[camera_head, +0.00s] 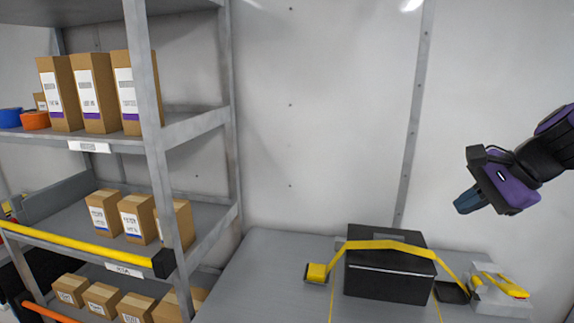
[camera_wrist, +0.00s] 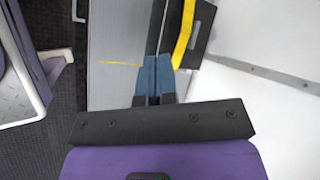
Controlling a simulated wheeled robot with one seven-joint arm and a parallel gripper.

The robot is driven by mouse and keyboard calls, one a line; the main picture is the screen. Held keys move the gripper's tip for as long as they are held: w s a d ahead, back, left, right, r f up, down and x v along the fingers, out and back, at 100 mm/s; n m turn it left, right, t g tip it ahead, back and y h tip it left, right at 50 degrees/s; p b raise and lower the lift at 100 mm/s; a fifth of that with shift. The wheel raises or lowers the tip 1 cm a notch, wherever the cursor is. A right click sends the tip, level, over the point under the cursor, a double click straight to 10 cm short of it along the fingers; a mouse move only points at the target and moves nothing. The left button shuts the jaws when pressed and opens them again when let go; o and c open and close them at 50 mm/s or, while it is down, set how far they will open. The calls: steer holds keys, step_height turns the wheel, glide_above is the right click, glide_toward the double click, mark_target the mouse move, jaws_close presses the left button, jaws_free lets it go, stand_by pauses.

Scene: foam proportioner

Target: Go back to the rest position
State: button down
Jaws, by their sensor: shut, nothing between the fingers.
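My gripper (camera_head: 467,202) is in the air at the right of the head view, above the grey bench and to the upper right of the black case. Its blue fingers point down and to the left. In the wrist view the two blue fingers (camera_wrist: 153,82) lie together, shut, with nothing between them. They are apart from the bench and the case.
A grey bench (camera_head: 262,262) holds a black case (camera_head: 385,276) with a yellow strap (camera_head: 385,245), a yellow block (camera_head: 317,273) and a grey-yellow device (camera_head: 500,290). A shelf rack (camera_head: 150,120) with several cardboard boxes (camera_head: 92,92) stands left. The air between rack and gripper is clear.

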steer(key=s+r+n+h, duration=0.2)
steer(key=s+n, duration=0.5)
steer(key=s+a+r+n+h, duration=0.1)
steer(key=s+r+n+h, duration=0.1)
steer(key=s+n, duration=0.5)
steer(key=shift+s+a+n+h, duration=0.3)
steer(key=shift+s+n+h, duration=0.1)
steer(key=shift+h, duration=0.3)
